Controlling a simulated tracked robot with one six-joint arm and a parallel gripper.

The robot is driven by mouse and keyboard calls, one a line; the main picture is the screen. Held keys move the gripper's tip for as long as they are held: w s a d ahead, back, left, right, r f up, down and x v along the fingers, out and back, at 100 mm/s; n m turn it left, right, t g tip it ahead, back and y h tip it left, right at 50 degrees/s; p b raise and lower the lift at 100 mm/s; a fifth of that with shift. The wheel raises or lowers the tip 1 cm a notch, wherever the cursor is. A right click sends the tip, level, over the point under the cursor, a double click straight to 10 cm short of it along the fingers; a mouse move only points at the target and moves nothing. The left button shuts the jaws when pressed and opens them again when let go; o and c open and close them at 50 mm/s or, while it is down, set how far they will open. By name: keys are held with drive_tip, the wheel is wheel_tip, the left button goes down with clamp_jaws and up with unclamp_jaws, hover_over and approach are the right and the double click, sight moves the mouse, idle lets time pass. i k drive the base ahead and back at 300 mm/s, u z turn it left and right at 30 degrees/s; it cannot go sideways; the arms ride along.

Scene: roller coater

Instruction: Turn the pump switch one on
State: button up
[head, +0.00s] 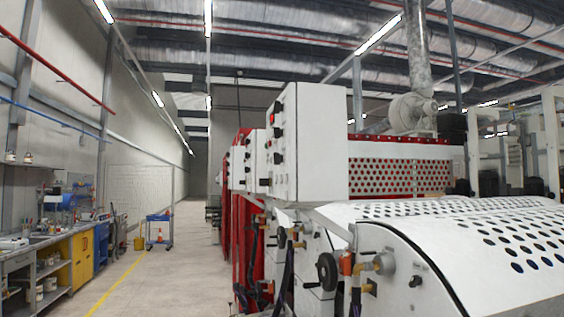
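In the head view, a white control box (318,145) stands above the front of the roller coater (475,262), right of the picture's middle. Its narrow left face carries a column of small controls (277,132), some black and some red, seen at a steep angle. A second white box (254,160) with similar controls stands just behind. The labels are too small to read, so I cannot tell which control is pump switch one or how it is set. My gripper is not in view.
A handwheel (327,271) and hoses stick out from the machine's near side below the box. A clear aisle (180,262) with a yellow line runs along the left. A workbench (40,262) lines the left wall, and a blue cart (159,230) stands farther back.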

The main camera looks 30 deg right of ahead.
sight(277, 159)
drive_tip(key=k, duration=1)
drive_tip(key=u, duration=0.25)
drive_tip(key=i, duration=0.5)
drive_tip(key=u, duration=0.8)
drive_tip(key=i, duration=1.9)
drive_tip(key=z, duration=0.75)
drive_tip(key=i, duration=0.8)
drive_tip(key=z, duration=0.55)
